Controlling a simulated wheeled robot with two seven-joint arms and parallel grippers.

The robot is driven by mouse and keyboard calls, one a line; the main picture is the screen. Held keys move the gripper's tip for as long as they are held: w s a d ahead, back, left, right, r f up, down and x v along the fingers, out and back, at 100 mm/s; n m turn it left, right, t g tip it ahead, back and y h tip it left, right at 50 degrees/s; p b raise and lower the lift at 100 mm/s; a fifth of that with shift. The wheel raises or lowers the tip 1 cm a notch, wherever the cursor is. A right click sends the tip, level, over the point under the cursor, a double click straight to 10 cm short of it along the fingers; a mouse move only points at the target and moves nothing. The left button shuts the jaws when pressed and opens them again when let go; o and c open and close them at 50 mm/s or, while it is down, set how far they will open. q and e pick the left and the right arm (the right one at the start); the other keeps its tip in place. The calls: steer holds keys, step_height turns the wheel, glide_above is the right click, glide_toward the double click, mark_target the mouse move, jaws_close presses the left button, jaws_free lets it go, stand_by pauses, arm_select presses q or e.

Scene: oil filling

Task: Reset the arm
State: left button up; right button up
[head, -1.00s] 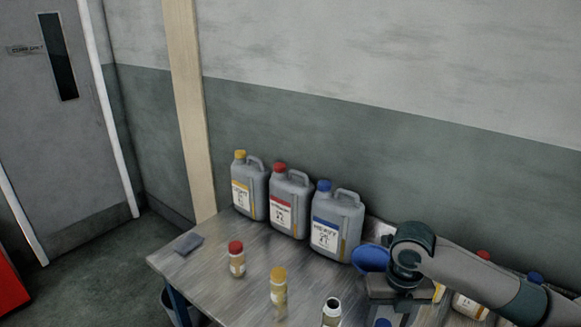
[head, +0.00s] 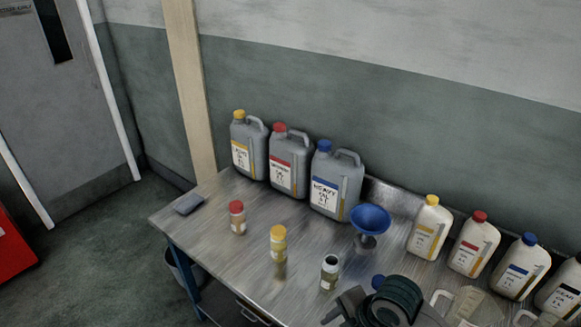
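My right arm reaches in at the bottom edge, right of the middle. Its dark green joint (head: 397,297) and a grey part that may be my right gripper (head: 345,308) show there, cut off by the frame. I cannot make out the fingertips. My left gripper is out of view. A small open bottle (head: 329,272) with a dark mouth stands just beyond my arm. A blue cap (head: 378,282) shows right beside the arm's joint, partly hidden. A blue funnel (head: 370,219) sits upright on a grey support on the table, clear of my arm.
Three grey jugs with yellow (head: 249,150), red (head: 289,165) and blue (head: 336,185) caps stand along the wall. Small red-capped (head: 237,218) and yellow-capped (head: 278,243) bottles stand in front. Several white bottles (head: 429,230) line the right. The table's (head: 215,240) left part is mostly clear.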

steer(key=s+d+f+m+t+h, duration=0.1)
steer(key=s+d+f+m+h, duration=0.15)
steer(key=s+d+m, duration=0.55)
steer(key=s+d+f+m+h, duration=0.1)
steer(key=s+d+f+m, duration=0.3)
steer(key=s+m, duration=0.85)
step_height(320, 180, down, 35)
steer(key=g+b, duration=0.1)
steer(key=b, duration=0.5)
steer(key=s+d+f+b, duration=0.1)
steer(key=s+f+b, duration=0.1)
steer(key=s+f, duration=0.6)
steer(key=s+d+f+g+b, duration=0.1)
steer(key=s+f+b, duration=0.2)
steer(key=s+f, duration=0.6)
step_height(320, 180, down, 5)
steer(key=shift+s+d+f+m, duration=0.1)
steer(key=shift+s+d+m, duration=0.15)
steer(key=shift+d+m, duration=0.15)
steer(key=shift+s, duration=0.1)
